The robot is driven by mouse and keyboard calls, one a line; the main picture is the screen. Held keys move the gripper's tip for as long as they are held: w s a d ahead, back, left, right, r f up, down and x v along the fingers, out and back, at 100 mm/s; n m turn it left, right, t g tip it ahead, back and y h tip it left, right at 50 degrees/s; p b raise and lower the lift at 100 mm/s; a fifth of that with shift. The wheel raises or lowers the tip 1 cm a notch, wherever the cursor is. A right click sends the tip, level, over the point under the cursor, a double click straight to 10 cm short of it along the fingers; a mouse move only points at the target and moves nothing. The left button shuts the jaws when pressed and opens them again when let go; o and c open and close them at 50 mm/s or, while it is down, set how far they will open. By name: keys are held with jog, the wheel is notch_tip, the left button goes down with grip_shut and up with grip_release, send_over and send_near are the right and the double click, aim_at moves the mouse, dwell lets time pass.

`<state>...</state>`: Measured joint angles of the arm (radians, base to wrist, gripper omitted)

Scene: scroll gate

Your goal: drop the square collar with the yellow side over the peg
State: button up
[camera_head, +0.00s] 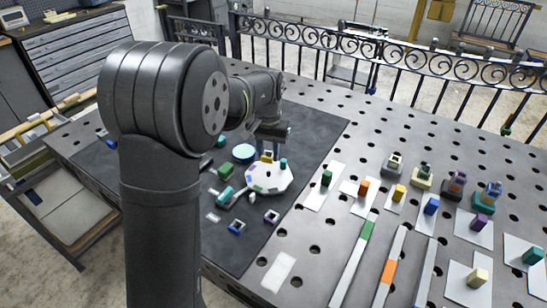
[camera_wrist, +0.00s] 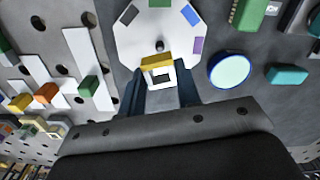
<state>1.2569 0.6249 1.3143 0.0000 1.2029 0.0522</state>
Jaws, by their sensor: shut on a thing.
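The square collar (camera_wrist: 157,77) is white with one yellow side, and its opening shows in the wrist view. My gripper (camera_wrist: 166,92) is shut on it, with a dark finger on either side. The yellow side faces the top of the wrist picture, towards a short dark peg (camera_wrist: 160,45) on a white octagonal plate (camera_wrist: 135,45). The peg shows just beyond the collar, outside its opening; I cannot tell the height between them. In the head view the collar's yellow side (camera_head: 267,157) shows over the plate (camera_head: 262,184), below my wrist. The plate carries coloured patches near its rim.
Loose square collars, one blue (camera_head: 237,227) and one purple (camera_head: 271,216), lie on the dark mat (camera_head: 320,150). A round pale-blue-topped piece (camera_head: 243,152) and green pieces lie near the plate. Coloured blocks on white cards and long strips stand on the perforated table to the right.

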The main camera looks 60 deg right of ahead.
aim_at(269, 171)
jog(key=shift+f, duration=2)
jog(key=shift+f, duration=1.25)
dwell(0.3)
jog(key=o, duration=1.1)
jog(key=shift+o, duration=0.5)
jog(key=o, duration=0.4)
jog(key=shift+r, duration=3.5)
